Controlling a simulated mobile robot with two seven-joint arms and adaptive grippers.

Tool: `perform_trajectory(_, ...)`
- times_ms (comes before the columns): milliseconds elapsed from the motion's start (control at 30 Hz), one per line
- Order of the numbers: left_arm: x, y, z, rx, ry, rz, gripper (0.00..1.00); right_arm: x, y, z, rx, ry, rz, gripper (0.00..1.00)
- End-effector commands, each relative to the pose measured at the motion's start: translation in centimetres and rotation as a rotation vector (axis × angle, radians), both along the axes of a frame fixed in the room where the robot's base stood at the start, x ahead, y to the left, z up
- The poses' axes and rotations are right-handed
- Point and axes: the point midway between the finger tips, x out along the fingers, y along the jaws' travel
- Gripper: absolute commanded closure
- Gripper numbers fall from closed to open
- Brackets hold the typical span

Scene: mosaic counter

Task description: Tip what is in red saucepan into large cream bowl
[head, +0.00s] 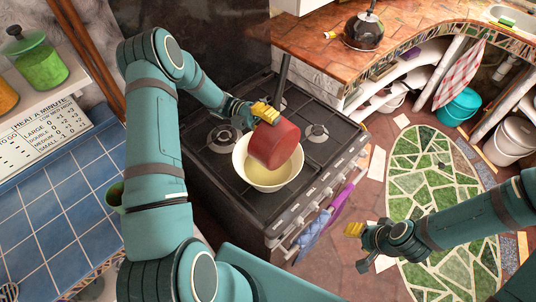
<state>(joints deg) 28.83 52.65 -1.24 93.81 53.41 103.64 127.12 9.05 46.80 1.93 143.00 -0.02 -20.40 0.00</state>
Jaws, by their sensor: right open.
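The red saucepan (277,143) is tilted steeply over the large cream bowl (268,185), its mouth facing down into it. The bowl stands on the black stove top and holds something pale yellow (268,177). My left gripper (263,112) is at the saucepan's upper left side, its yellow fingertips at the pan's raised end. It appears shut on the saucepan, with the handle hidden by the fingers. The inside of the saucepan is hidden. My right gripper (358,231) is open and empty, low over the floor to the right of the stove.
The stove (205,160) has bare burners around the bowl. A blue tiled counter (50,200) lies to the left. A tiled wooden counter (400,38) with a dark kettle (363,32) is at the back right. Cloths (318,225) hang on the stove front.

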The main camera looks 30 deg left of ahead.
Motion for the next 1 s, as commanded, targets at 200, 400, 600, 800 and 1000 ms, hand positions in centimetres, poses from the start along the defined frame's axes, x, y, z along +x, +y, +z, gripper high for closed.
perform_trajectory(200,0.1,0.3,0.1,-0.021,0.004,0.001,1.0,0.0,0.0,-0.1,0.0,0.0,0.0,0.54)
perform_trajectory(400,0.4,1.0,0.0,-0.076,0.021,-0.001,1.0,0.0,0.0,-0.2,0.0,0.0,0.0,0.54)
perform_trajectory(600,0.6,1.8,0.0,-0.131,0.038,0.001,1.0,0.0,0.0,-0.4,0.0,0.0,0.0,0.54)
perform_trajectory(800,0.8,2.6,0.0,-0.185,0.052,0.0,1.0,0.0,0.0,-0.6,0.0,0.0,0.0,0.54)
perform_trajectory(1000,1.0,3.4,0.0,-0.243,0.071,0.001,1.0,0.0,0.0,-0.7,0.0,0.0,0.0,0.54)
